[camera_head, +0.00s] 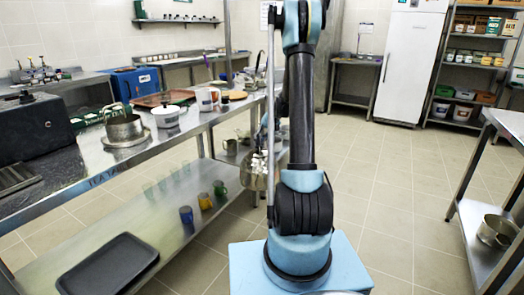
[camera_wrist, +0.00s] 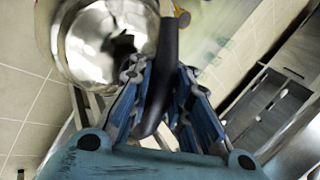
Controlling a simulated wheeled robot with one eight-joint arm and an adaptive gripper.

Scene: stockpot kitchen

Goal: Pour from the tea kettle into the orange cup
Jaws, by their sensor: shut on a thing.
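The tea kettle (camera_wrist: 95,42) is a shiny round metal vessel with a black handle (camera_wrist: 163,75). My gripper (camera_wrist: 160,70) is shut on that handle, with a blue-grey finger on each side. In the head view, the shiny kettle (camera_head: 256,172) hangs in the air beside the low shelf, partly hidden by my arm, which also hides the gripper. The orange cup (camera_head: 204,201) stands on the low shelf, left of the kettle and apart from it, between a blue cup (camera_head: 186,215) and a green cup (camera_head: 219,189). The kettle's spout cannot be made out clearly.
A black tray (camera_head: 108,264) lies at the shelf's near end, and several clear glasses (camera_head: 165,184) stand behind the cups. The steel counter (camera_head: 85,180) above holds pots and overhangs the shelf. Another steel table (camera_head: 486,190) stands right. The middle floor is free.

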